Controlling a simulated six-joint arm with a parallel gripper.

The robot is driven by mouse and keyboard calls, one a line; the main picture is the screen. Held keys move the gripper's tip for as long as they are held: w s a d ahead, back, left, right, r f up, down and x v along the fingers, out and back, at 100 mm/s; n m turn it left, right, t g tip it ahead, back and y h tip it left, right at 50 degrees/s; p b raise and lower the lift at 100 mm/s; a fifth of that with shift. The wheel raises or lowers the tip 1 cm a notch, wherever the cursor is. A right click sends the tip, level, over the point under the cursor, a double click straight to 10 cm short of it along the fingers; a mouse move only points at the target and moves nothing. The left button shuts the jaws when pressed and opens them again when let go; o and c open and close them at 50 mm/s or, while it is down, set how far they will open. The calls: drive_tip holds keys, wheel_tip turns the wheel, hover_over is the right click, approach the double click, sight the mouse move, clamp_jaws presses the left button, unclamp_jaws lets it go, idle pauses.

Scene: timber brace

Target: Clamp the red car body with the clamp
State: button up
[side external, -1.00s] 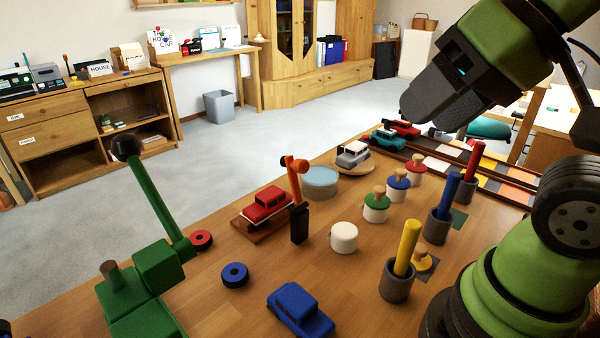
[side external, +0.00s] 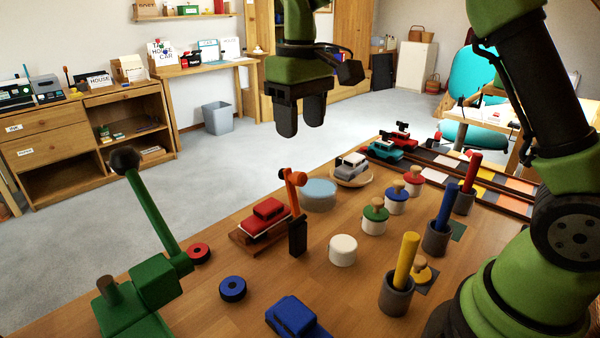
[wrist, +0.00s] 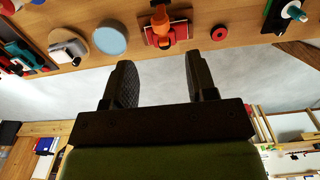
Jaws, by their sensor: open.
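The red car body (side external: 268,212) sits on a wooden block (side external: 256,236) near the table's far edge. The clamp (side external: 297,222) stands beside the block, with a black base and an orange arm that points upward. In the wrist view the red car body (wrist: 178,31) and the orange clamp arm (wrist: 159,18) overlap near the top. My gripper (side external: 300,128) is open and empty, high above and beyond the car, fingers pointing down. In the wrist view its two fingers (wrist: 160,85) are apart with nothing between them.
A green lever press (side external: 150,255) stands at the left. A light blue disc (side external: 319,194) and a white cylinder (side external: 343,250) are close to the clamp. A blue car body (side external: 296,318), red ring (side external: 199,253) and blue ring (side external: 232,289) lie in front. Knobbed cylinders and upright rods fill the right.

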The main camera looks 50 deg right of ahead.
sight(300, 173)
wheel_tip(300, 173, down, 10)
idle(0.5)
clamp_jaws()
